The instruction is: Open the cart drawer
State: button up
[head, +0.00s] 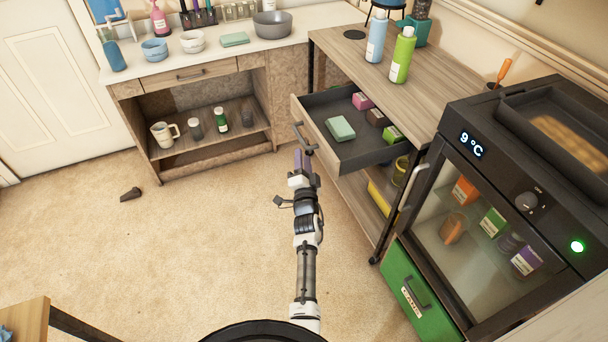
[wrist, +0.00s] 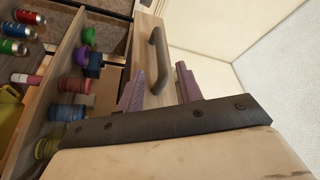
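The cart (head: 440,62) has a wood top and an upper drawer (head: 345,165) that stands pulled out. The drawer has a dark inside, a wood front and a dark bar handle (head: 304,137). The handle also shows in the wrist view (wrist: 156,45). My gripper (head: 303,160) is at the drawer front, close to the handle. In the wrist view its two purple fingers (wrist: 161,82) are spread apart, with the lower end of the handle between or just beyond them. I cannot tell whether they touch it.
The drawer holds a green block (head: 341,128) and several small boxes. Two bottles (head: 402,55) stand on the cart top. A black fridge (head: 500,190) with a green drawer (head: 420,300) is at the right. A counter (head: 200,60) stands behind. The floor (head: 190,240) at left is mostly clear.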

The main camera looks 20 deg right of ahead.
jog(key=p+v, duration=0.1)
jog(key=v, duration=0.5)
jog(key=shift+p, duration=0.4)
jog(key=shift+s+a, duration=0.1)
jog(key=shift+s, duration=0.05)
